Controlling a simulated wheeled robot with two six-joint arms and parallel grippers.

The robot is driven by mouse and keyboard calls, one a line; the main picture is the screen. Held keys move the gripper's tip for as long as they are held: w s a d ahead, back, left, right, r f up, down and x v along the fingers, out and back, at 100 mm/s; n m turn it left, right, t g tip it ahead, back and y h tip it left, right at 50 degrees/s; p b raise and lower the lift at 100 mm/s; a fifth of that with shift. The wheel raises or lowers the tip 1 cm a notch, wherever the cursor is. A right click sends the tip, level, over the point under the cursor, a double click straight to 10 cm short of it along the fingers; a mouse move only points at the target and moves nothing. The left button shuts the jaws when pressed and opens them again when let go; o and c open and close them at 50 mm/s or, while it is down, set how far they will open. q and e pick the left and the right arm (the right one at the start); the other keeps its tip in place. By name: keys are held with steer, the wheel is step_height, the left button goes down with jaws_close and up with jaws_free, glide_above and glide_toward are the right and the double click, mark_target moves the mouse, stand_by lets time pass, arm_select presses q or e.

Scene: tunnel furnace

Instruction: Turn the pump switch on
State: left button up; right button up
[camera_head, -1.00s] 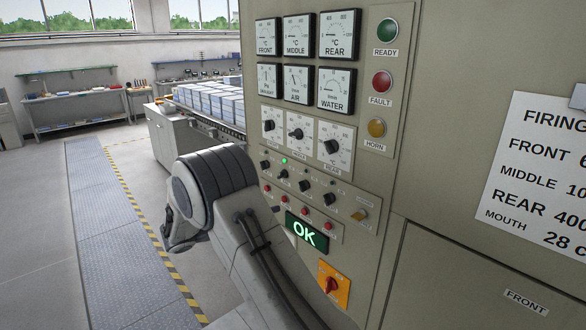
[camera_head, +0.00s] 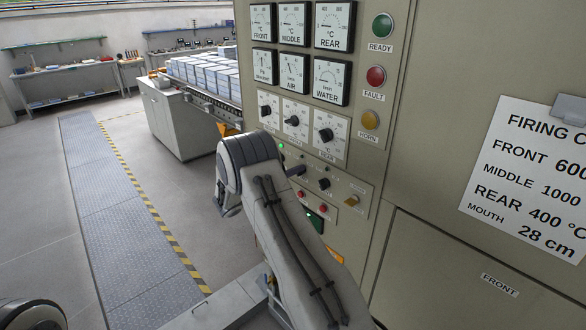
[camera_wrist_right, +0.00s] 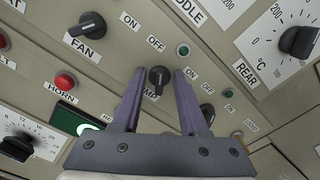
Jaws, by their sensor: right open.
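The pump switch (camera_wrist_right: 158,77) is a small black rotary knob on the grey panel, beneath an OFF label and a small green lamp (camera_wrist_right: 183,50). Its label is partly covered, and I cannot tell its exact setting. In the right wrist view my right gripper (camera_wrist_right: 160,73) is open, with one purple finger on each side of the knob. Contact with the knob is not clear. My left gripper is not in view.
The fan switch (camera_wrist_right: 88,26) and a red horn button (camera_wrist_right: 65,82) are close by on the panel. Gauges (camera_head: 332,80) and dials (camera_head: 328,134) sit above. A firing card (camera_head: 530,180) hangs at the right. The floor at the left is clear.

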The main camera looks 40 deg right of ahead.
jaws_close()
steer(key=shift+s+m+b, duration=0.2)
steer(key=shift+m+b, duration=3.35)
steer(key=shift+b, duration=2.25)
steer(key=shift+s+m+b, duration=0.15)
steer(key=shift+m+b, duration=3.4)
steer(key=shift+b, duration=2.25)
